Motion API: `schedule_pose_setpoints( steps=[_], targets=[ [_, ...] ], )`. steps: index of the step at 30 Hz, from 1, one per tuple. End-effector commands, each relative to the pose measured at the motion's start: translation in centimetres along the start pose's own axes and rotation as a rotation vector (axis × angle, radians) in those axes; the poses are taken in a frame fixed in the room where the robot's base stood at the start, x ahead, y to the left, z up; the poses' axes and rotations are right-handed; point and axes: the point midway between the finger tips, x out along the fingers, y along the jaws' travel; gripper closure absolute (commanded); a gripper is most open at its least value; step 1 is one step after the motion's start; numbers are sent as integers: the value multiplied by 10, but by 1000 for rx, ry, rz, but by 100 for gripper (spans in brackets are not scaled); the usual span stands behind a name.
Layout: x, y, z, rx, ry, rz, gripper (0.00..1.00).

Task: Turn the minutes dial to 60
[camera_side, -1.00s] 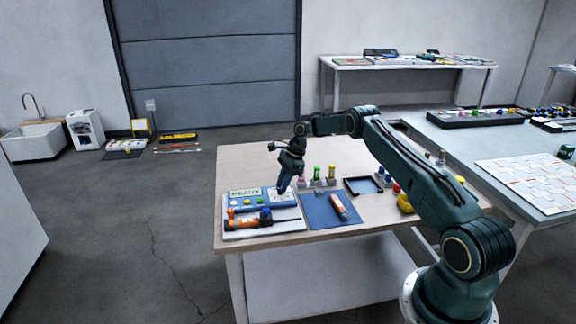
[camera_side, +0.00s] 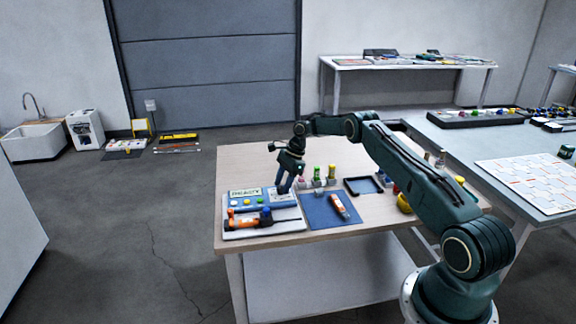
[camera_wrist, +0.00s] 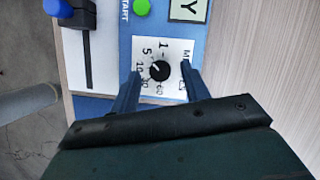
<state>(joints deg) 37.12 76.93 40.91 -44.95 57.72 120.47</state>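The minutes dial (camera_wrist: 160,70) is a round black knob on a white plate printed 1, 5, 10, 30 and 60, in the wrist view. Its pale pointer mark seems to face the 5 side, but it is small. My gripper (camera_wrist: 161,72) is open, with one blue finger on each side of the dial and visible gaps between. In the side view my gripper (camera_side: 284,188) points down over the right end of the blue panel (camera_side: 240,203) and hides the dial there.
A blue mat (camera_side: 318,218) with an orange-white tube (camera_side: 341,207) is to the right. Small bottles (camera_side: 331,172) stand behind.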

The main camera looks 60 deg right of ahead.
Motion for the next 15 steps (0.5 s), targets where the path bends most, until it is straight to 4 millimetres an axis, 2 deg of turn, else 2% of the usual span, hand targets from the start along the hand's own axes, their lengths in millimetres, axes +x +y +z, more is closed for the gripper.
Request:
schedule_pose_setpoints(
  steps=[15],
  targets=[
    [0, 0, 0, 39, 0, -17, 54]
  ],
)
